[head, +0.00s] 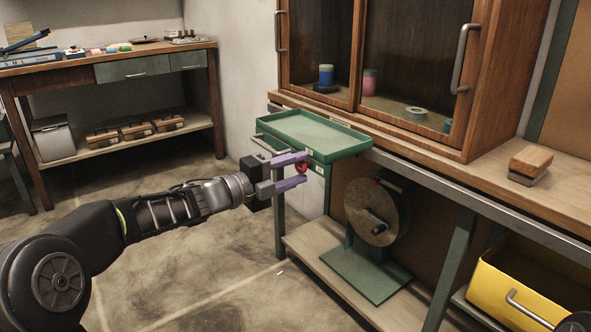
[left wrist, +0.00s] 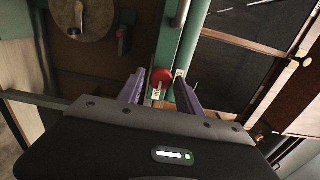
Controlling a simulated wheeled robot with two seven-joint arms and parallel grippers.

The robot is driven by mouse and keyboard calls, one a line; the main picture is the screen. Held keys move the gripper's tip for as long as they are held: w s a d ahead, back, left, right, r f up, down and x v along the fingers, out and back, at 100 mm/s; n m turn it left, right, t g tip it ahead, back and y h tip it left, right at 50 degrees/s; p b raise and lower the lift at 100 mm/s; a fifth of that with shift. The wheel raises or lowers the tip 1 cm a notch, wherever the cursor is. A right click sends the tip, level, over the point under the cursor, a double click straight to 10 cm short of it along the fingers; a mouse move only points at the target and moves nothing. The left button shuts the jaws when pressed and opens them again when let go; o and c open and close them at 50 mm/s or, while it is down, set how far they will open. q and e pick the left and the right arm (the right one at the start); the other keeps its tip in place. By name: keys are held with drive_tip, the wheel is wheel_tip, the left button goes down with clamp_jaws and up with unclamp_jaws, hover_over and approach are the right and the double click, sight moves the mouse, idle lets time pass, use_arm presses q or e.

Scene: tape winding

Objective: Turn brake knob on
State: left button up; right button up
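A small red knob (head: 302,168) sits at the front of the cabinet under the green tray. I take it to be the brake knob. My left gripper (head: 298,170) has its two purple fingers spread, one above and one below the knob in the head view. In the left wrist view the red knob (left wrist: 162,76) lies between the fingertips of the left gripper (left wrist: 160,84), with gaps showing beside it. The fingers do not appear to be closed on it. The knob's on or off setting cannot be told. My right gripper is not in view.
A green tray (head: 310,128) is just above the left gripper on the bench corner. A round winding disc (head: 372,200) with a crank stands on a green base (head: 366,272) on the shelf below. A yellow bin (head: 515,285) is at the lower right. The floor (head: 225,275) is clear.

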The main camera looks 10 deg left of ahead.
use_arm(q)
drive_tip(key=shift+o, duration=0.8)
drive_tip(key=shift+s+a+r, duration=0.1)
drive_tip(key=shift+s+a, duration=0.25)
drive_tip(key=shift+s, duration=0.05)
drive_tip(key=p+v, duration=0.2)
drive_tip(key=v, duration=0.4)
drive_tip(key=shift+s+a, duration=0.2)
drive_tip(key=shift+s, duration=0.15)
